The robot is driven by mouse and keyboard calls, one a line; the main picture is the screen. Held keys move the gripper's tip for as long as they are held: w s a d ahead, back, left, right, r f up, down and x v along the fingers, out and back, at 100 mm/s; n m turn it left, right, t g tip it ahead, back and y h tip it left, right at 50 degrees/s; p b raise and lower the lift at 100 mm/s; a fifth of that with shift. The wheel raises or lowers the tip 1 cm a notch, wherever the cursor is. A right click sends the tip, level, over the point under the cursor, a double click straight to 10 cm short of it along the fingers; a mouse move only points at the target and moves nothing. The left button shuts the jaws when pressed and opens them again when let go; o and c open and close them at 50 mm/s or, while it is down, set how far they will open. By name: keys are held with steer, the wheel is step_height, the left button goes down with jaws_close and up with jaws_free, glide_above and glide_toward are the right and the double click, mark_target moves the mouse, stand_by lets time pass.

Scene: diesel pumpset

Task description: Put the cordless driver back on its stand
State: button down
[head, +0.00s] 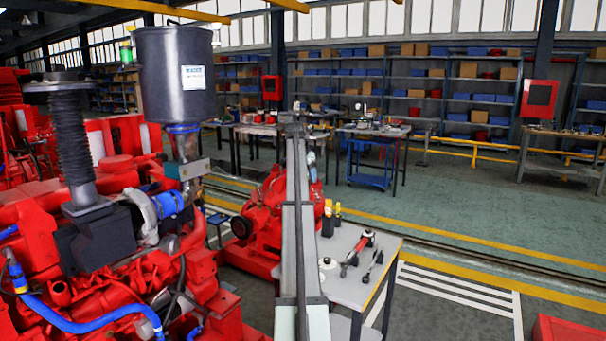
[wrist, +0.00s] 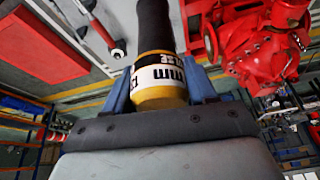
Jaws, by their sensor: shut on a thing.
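My gripper (wrist: 160,82) is shut, its blue fingers on both sides of a yellow and black tool with a white lettered band, which I take for the cordless driver (wrist: 158,98). Its dark, rounded part points away from my wrist, toward the top of the wrist view. In the head view, a small yellow and black shape (head: 337,214) shows just right of my arm, above the back of the grey table (head: 355,288); I cannot tell whether it is the held driver. My gripper is hidden or unclear there. I cannot make out the stand for certain.
A red-handled tool (head: 357,250) and a dark wrench-like tool (head: 373,267) lie on the table, near a small white round thing (head: 326,263). A red pump (head: 270,215) stands behind the table's left side. The large red engine (head: 110,260) fills the left.

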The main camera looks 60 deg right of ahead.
steer(key=shift+w+r, duration=0.1)
stand_by(0.4)
steer(key=shift+f, duration=7.5)
steer(key=shift+c, duration=1.3)
jaws_free()
steer(key=shift+a, duration=0.1)
steer(key=v, duration=1.3)
steer(key=shift+a+r, duration=0.15)
steer(key=shift+r, duration=0.15)
steer(key=shift+w, duration=0.1)
